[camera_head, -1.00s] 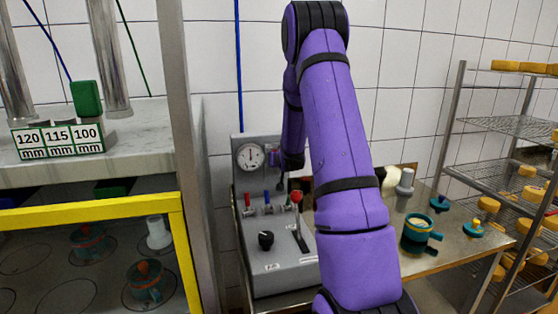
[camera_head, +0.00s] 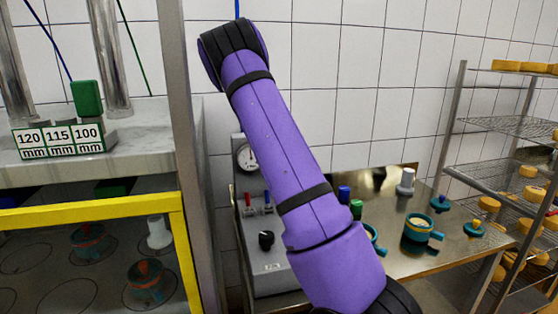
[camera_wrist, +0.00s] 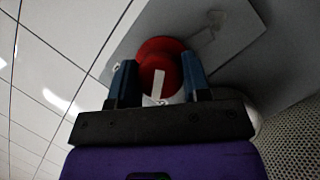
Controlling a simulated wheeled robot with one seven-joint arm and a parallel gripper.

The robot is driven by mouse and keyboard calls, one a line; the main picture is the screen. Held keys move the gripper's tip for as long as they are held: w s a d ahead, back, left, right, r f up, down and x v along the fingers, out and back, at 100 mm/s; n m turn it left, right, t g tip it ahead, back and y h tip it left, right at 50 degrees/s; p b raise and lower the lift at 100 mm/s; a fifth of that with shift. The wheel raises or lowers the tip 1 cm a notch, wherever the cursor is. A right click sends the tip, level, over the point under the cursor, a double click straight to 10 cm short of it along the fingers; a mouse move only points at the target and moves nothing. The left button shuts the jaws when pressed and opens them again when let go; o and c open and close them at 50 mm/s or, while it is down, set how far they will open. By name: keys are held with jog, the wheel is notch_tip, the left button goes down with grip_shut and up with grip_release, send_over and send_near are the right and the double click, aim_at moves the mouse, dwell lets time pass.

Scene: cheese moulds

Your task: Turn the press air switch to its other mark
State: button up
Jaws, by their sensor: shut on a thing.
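In the wrist view, a round red switch knob (camera_wrist: 164,60) with a white bar on its face sits on a grey plate. My gripper (camera_wrist: 160,80) has its two dark fingers on either side of the knob and is shut on it. The white bar slants slightly from upright in that picture. In the head view, the grey control panel (camera_head: 258,279) shows a gauge, small red and blue levers and a black knob (camera_head: 266,240). My purple arm covers its right side, and my gripper and the red knob are hidden there.
A steel table (camera_head: 386,189) right of the panel holds a teal mould (camera_head: 418,228), a grey-white plunger (camera_head: 406,182) and smaller blue and green pieces. A rack (camera_head: 500,125) with cheeses stands at the right. A yellow-framed cabinet (camera_head: 95,212) and a grey post (camera_head: 182,130) stand left.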

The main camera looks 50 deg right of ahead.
jog(key=shift+r+n+h, duration=0.15)
jog(key=shift+n+h, duration=0.25)
jog(key=shift+n, duration=0.5)
jog(key=o, duration=0.9)
jog(key=shift+w, duration=0.1)
